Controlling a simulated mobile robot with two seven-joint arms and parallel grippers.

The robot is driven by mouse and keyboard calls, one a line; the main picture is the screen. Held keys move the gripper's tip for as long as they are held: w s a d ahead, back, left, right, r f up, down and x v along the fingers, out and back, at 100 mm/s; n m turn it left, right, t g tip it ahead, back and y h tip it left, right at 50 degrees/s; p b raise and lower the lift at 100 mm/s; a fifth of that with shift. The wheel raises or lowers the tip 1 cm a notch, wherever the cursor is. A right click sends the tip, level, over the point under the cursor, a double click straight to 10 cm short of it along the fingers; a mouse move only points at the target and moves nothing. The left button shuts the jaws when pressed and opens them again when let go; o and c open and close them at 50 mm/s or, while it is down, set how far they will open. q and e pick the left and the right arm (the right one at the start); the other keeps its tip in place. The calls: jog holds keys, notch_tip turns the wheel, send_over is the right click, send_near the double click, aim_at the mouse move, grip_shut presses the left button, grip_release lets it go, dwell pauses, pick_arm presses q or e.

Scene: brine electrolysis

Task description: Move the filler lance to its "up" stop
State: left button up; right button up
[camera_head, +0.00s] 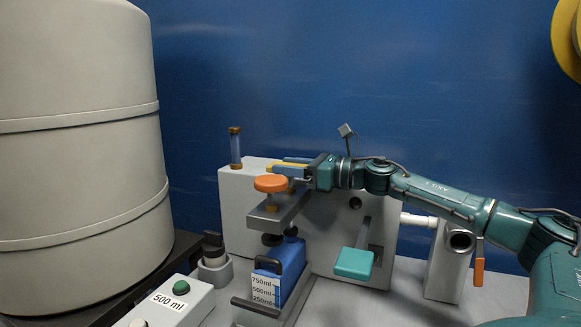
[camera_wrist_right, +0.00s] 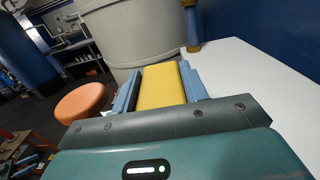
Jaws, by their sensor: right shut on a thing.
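My right gripper (camera_head: 285,167) reaches in from the right above the white filler housing (camera_head: 328,232). It is shut on a yellow bar (camera_wrist_right: 161,88), which sits between its two blue fingers in the right wrist view. I take the yellow bar to be the filler lance's handle. An orange round knob (camera_head: 270,184) stands just in front of the fingers, on a grey bracket (camera_head: 277,211) that juts from the housing. A blue container (camera_head: 292,262) with volume marks stands below the bracket. The lance's stop marks cannot be made out. My left gripper is not in view.
A large grey tank (camera_head: 80,150) fills the left. A "500 ml" button box (camera_head: 172,306) stands at the front. A teal pad (camera_head: 354,263) on a lever and an orange valve handle (camera_head: 478,271) are to the right.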

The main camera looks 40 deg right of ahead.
notch_tip(320, 180, up, 4)
jog(key=p, duration=0.3)
jog(key=shift+r, duration=0.1)
jog(key=shift+c, duration=0.3)
jog(key=shift+r+p, duration=0.35)
jog(key=shift+p, duration=0.15)
jog(key=o, duration=1.1)
jog(key=shift+o, duration=1.4)
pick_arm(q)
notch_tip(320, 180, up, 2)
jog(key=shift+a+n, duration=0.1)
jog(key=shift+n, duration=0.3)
pick_arm(e)
jog(key=shift+f, duration=0.1)
